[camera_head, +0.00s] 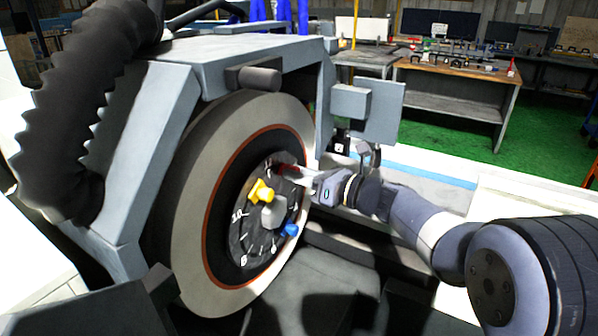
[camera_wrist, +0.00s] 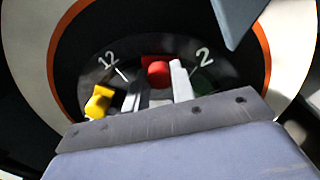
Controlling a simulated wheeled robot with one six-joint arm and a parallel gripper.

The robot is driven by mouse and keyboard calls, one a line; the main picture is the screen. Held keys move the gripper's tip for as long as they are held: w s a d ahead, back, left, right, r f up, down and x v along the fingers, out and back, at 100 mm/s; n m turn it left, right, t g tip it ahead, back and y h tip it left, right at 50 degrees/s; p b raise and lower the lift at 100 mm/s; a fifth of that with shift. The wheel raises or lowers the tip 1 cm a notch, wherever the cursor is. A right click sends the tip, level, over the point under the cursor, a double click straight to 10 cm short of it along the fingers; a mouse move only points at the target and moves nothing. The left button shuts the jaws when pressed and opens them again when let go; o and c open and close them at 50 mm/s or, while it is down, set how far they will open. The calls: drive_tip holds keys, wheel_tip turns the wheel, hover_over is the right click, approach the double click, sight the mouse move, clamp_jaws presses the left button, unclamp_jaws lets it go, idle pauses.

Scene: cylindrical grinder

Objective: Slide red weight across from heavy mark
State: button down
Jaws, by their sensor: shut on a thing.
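The grinding wheel (camera_head: 190,247) has a dark round hub dial (camera_head: 240,240) with white numbers and tick marks. The red weight (camera_wrist: 158,70) sits on the dial between the 12 and the 2 in the wrist view. My gripper (camera_wrist: 157,88) has one finger on each side of it and is shut on it. In the head view my gripper (camera_head: 286,169) reaches the upper right of the dial and hides most of the red weight. A yellow weight (camera_head: 261,191) is left of the gripper, also seen in the wrist view (camera_wrist: 99,102). I cannot make out a heavy mark.
A blue weight (camera_head: 291,230) sits at the dial's lower right. A grey block (camera_head: 273,212) stands out from the hub centre. The grey guard (camera_head: 160,130) surrounds the wheel's top and left, with a plate (camera_head: 385,112) above my wrist. Workbenches (camera_head: 450,85) stand far behind.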

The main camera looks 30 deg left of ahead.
drive_tip(key=shift+w+d+f+m+p, duration=0.1)
drive_tip(key=shift+w+f+m+p, duration=0.7)
drive_tip(key=shift+f+m, duration=0.45)
drive_tip(key=shift+w+d+f+m+p, duration=0.1)
drive_tip(key=shift+w+f+m+p, duration=0.6)
drive_tip(key=shift+f+m, duration=0.55)
drive_tip(key=shift+w+f+m+p, duration=0.7)
drive_tip(key=shift+f+m+p, duration=0.25)
drive_tip(key=shift+f, duration=0.65)
drive_tip(key=c, duration=1.2)
unclamp_jaws()
drive_tip(key=d, duration=0.2)
drive_tip(key=d+b, duration=0.1)
drive_tip(key=d, duration=0.2)
drive_tip(key=d+b, duration=0.1)
drive_tip(key=d, duration=0.1)
drive_tip(key=shift+s+d, duration=0.25)
drive_tip(key=shift+s, duration=0.05)
